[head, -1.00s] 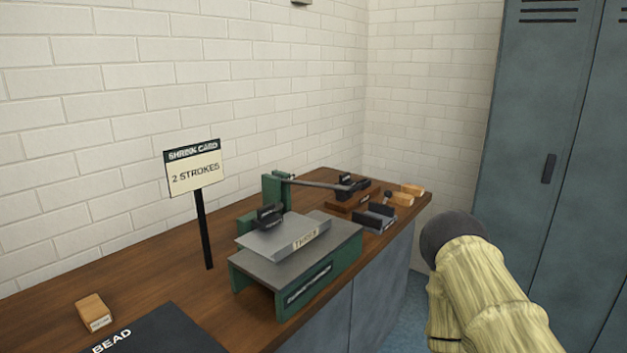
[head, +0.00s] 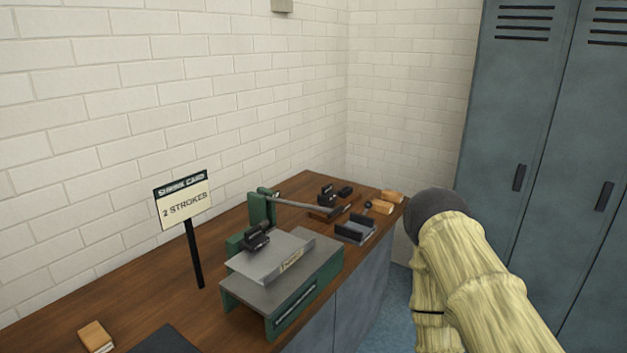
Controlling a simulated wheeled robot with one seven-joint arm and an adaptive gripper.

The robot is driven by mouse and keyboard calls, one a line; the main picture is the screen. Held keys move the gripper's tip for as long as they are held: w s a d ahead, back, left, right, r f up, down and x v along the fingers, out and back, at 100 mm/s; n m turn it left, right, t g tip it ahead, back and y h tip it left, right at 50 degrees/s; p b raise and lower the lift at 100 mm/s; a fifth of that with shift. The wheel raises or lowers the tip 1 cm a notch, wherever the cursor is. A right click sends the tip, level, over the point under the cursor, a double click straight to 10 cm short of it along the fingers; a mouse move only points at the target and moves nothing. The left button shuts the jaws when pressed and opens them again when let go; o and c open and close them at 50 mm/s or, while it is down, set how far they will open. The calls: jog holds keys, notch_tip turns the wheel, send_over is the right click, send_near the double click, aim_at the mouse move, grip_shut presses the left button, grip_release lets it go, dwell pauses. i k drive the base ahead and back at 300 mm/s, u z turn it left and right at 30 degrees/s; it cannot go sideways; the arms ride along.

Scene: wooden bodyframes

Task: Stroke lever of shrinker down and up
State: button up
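The shrinker (head: 300,283) is a green-framed machine with a grey top, standing on the wooden bench. Its lever (head: 302,204) is a thin grey rod that runs from the green upright at the back toward the right, nearly level and sloping slightly down. A grey metal sheet (head: 268,258) with a small label lies on top, at the dark jaws (head: 256,236). A sign (head: 183,200) beside it reads "SHRINK CARD, 2 STROKES". My arm is at the lower right, apart from the machine. My gripper's fingers do not show.
The wooden bench (head: 130,310) runs along the white brick wall. Dark tools (head: 356,229) and wooden blocks (head: 383,208) lie right of the machine. Another block (head: 96,337) and a dark mat (head: 165,341) are at the front left. Blue-grey lockers (head: 530,150) stand at the right.

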aim_at(332, 213)
jog(key=z, duration=1.35)
jog(key=i, duration=0.4)
jog(key=u, duration=1.3)
